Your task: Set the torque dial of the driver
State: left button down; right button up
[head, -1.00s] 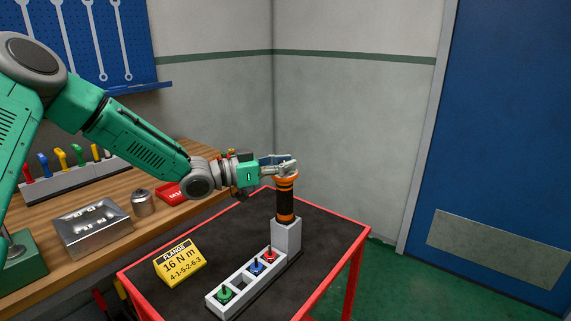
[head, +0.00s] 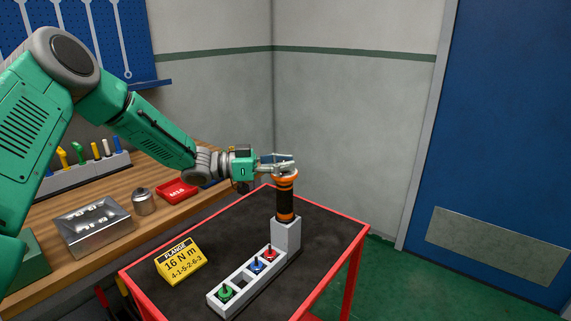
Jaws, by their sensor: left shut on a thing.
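The driver (head: 286,204) stands upright in a grey holder on the cart, with a black body and orange bands. Its torque dial (head: 285,180) is the orange part at the top; any scale on it is too small to read. My left gripper (head: 284,165) reaches in from the left and is shut on the dial at the driver's top, its fingers partly hiding it. A yellow card (head: 180,262) on the cart reads FLANGE, 16 N m, 4-1-5-2-6-3. My right gripper is out of view.
The grey rack (head: 215,300) in front of the driver holds green, blue and red pieces, with one empty slot. The red-edged cart (head: 330,224) has bare black mat around. A red M16 tray (head: 178,191), a metal box (head: 92,228) and a canister (head: 144,203) stand on the bench.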

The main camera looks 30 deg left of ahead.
pick_arm(q)
jog(key=c, duration=1.3)
grip_release()
jog(key=shift+r, duration=0.1)
jog(key=v, duration=1.2)
jog(key=shift+w, duration=0.1)
